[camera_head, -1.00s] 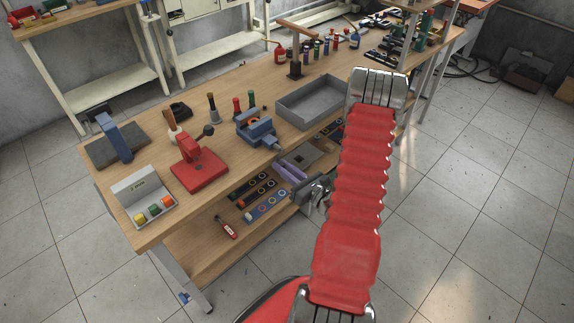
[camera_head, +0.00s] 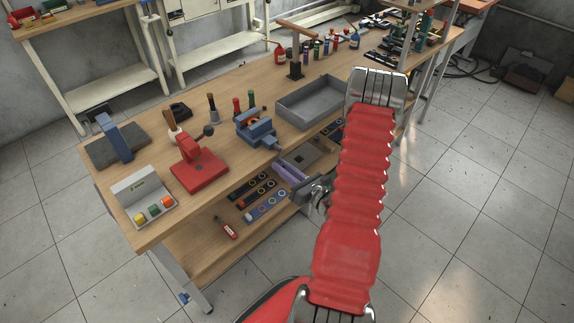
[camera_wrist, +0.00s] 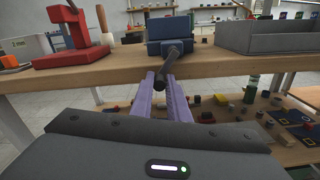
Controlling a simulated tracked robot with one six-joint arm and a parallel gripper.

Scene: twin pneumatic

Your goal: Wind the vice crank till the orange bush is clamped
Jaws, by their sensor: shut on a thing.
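The blue vice (camera_head: 255,130) stands at the front edge of the wooden bench; it also shows in the wrist view (camera_wrist: 168,28), top centre. Its dark crank (camera_wrist: 168,80) sticks out in front, its bar slanting down to the left. My gripper (camera_wrist: 164,85) has its two purple fingers on either side of the crank and is shut on it. In the head view my gripper (camera_head: 283,160) is low in front of the vice, partly hidden by my red arm.
A red press (camera_head: 200,165) stands left of the vice and a grey tray (camera_head: 310,100) to its right. The bench edge (camera_wrist: 230,62) lies just above my fingers. Below it, a lower shelf (camera_head: 205,255) holds several small parts.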

